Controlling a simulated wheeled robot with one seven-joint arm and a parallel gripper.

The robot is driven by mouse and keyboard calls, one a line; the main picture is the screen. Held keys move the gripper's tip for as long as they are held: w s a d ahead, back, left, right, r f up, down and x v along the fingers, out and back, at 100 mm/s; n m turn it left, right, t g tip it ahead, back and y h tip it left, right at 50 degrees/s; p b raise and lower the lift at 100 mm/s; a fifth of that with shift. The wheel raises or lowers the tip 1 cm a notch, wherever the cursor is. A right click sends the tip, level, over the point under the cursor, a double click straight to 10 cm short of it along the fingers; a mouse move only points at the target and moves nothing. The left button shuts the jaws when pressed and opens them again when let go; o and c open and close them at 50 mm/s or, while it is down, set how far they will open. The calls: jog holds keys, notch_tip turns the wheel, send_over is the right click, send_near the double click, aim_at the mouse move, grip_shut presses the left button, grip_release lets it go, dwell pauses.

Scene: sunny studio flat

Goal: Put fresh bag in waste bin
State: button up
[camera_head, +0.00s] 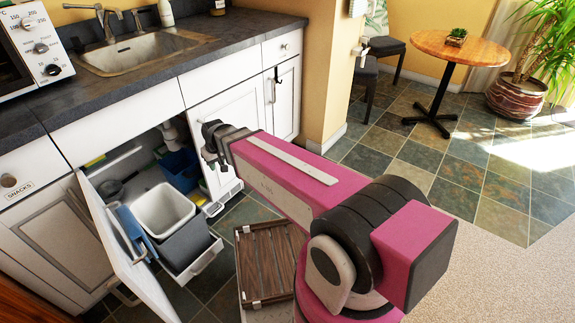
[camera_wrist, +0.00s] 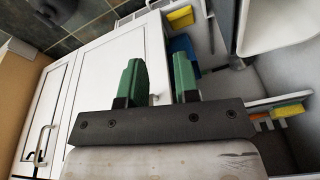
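The pull-out under the sink holds a white bin (camera_head: 163,208) and, in front of it, a grey bin (camera_head: 188,246). The white bin looks empty; I cannot tell whether a bag lines either one. Blue items (camera_head: 130,224) hang inside the open cabinet door; I cannot tell whether they are bags. No fresh bag can be made out for sure. My gripper (camera_head: 212,143) is up and right of the bins, near the right cabinet door front. In the wrist view my gripper (camera_wrist: 158,70) has its two green fingers apart with nothing between them.
The open cabinet door (camera_head: 122,262) stands left of the bins. A blue container (camera_head: 180,168) is at the back of the cupboard. A yellow sponge (camera_wrist: 290,110) shows in the wrist view. A slatted wooden crate (camera_head: 265,262) is below my arm. The tiled floor (camera_head: 440,165) at right is free.

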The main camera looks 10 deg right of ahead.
jog(key=s+d+m+g, duration=0.1)
jog(key=s+d+m, duration=0.1)
jog(key=d, duration=1.2)
jog(key=s+d+m+h, duration=0.1)
jog(key=s+d+m, duration=0.2)
jog(key=d, duration=1.1)
jog(key=shift+s+g+h, duration=0.3)
jog(key=shift+s+g, duration=0.1)
jog(key=shift+s, duration=0.6)
